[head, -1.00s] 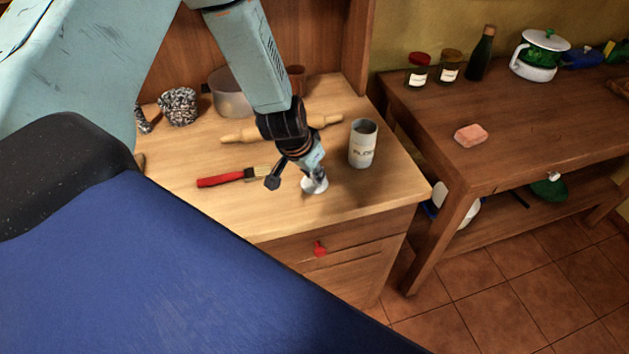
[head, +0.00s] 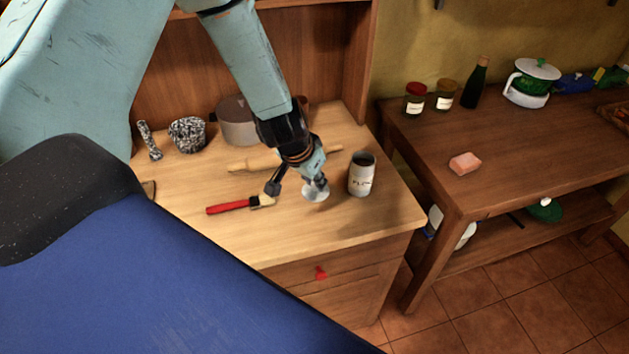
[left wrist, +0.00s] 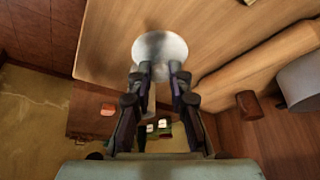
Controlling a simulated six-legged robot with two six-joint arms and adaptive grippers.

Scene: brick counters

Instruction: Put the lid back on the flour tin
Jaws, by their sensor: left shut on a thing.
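The flour tin (head: 361,180) stands upright and open on the wooden counter (head: 330,232), its dark mouth facing up. My left gripper (head: 318,182) is just left of the tin, shut on the round whitish lid (head: 315,194). The lid is held above the counter, apart from the tin. In the left wrist view, the lid (left wrist: 160,46) is a pale disc at the fingertips (left wrist: 160,74). I cannot make out the tin in the left wrist view. My right gripper is not in view.
A red-handled brush (head: 232,206) and a rolling pin (head: 250,163) lie left of and behind the lid. A speckled mortar (head: 187,134) and a pot (head: 236,120) stand at the back. A darker table (head: 420,140) with jars stands right, past a gap.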

